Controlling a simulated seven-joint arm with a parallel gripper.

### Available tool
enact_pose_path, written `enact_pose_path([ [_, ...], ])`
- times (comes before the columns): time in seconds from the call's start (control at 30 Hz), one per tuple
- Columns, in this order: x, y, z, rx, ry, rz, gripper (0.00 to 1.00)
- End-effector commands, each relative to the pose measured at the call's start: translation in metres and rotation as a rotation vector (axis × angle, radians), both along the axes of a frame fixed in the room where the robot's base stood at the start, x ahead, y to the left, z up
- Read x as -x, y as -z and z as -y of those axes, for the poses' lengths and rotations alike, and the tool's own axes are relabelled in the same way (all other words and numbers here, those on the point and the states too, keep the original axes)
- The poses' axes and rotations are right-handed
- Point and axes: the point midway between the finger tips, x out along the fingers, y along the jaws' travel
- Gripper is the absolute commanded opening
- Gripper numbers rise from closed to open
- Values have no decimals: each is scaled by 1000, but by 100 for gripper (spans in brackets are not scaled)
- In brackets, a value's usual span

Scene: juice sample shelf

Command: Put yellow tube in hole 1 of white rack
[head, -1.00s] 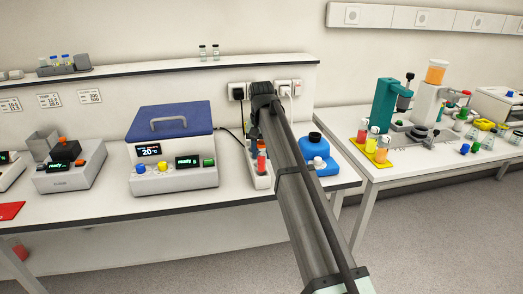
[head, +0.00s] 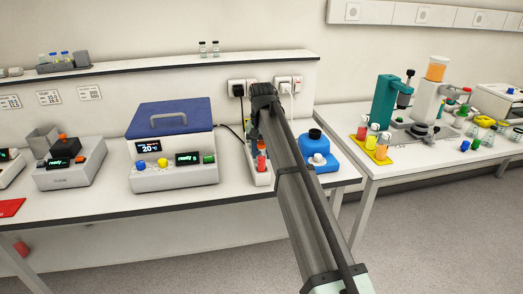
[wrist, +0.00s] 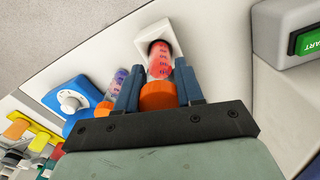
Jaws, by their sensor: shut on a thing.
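In the wrist view my gripper (wrist: 158,88) has its two blue fingers shut on the orange cap of a tube (wrist: 160,58) with red contents. The far end of this tube is at a white block (wrist: 180,28), probably the rack; I cannot tell whether it sits in a hole. A second tube (wrist: 117,82) with purplish contents and an orange cap stands left of the fingers. In the head view the white rack (head: 262,179) and a red tube (head: 261,163) show beside my arm, which hides most of my gripper. I cannot make out a yellow tube or hole numbers.
Several capped containers stand on a yellow tray (head: 361,149) on the right table. Sockets and cables (head: 238,90) are on the wall behind.

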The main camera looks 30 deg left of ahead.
Motion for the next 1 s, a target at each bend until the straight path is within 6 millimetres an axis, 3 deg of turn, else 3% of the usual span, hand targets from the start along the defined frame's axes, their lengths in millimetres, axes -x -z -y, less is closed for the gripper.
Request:
enact_pose_path([
  [1.0,0,16,0,0,0,1,0],
])
